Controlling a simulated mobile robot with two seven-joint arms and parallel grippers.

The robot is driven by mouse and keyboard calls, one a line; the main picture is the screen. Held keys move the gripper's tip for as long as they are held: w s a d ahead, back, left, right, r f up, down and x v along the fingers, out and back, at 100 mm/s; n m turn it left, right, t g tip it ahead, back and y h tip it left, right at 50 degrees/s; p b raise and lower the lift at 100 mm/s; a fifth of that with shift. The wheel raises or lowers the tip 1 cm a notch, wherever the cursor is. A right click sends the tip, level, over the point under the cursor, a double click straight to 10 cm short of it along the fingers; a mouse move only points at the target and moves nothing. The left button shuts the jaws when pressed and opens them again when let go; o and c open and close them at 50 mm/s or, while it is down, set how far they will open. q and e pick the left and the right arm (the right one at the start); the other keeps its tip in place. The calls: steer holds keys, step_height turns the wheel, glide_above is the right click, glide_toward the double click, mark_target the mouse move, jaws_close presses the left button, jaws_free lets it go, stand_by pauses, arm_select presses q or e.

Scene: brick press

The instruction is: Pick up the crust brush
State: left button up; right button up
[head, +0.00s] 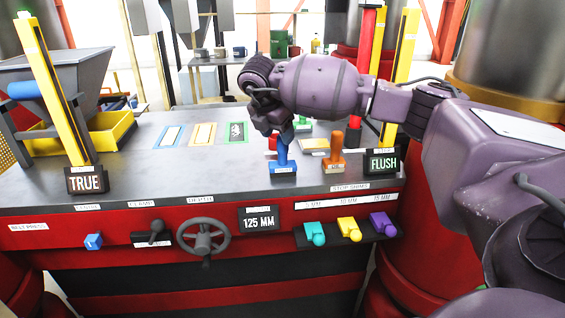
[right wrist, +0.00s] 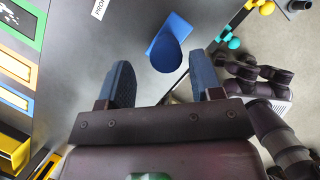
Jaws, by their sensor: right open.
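A blue hand tool with an upright handle on a flat rectangular base (head: 283,168) stands on the dark worktop. A similar orange tool (head: 335,160) stands just to its right. I cannot tell from labels which is the crust brush. My right gripper (head: 284,135) is over the blue tool and hides part of its handle. In the right wrist view the gripper (right wrist: 162,80) is open and empty, with the blue tool (right wrist: 172,42) ahead of the gap, apart from both fingers.
Yellow posts and the TRUE (head: 86,179) and FLUSH (head: 383,162) signs flank the worktop. A red block (head: 272,142) and a pale plate (head: 314,145) lie behind the tools. Coloured frames (head: 203,134) lie further left. A handwheel (head: 203,237) and knobs (head: 349,229) line the front.

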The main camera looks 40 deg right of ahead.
steer(key=x, duration=0.4)
steer(key=shift+s+d+f, duration=0.1)
steer(key=shift+s+d, duration=0.2)
steer(key=shift+d, duration=0.05)
steer(key=shift+w+d+f, duration=0.1)
steer(key=shift+f, duration=0.2)
jaws_close()
step_height(320, 180, up, 20)
stand_by(0.4)
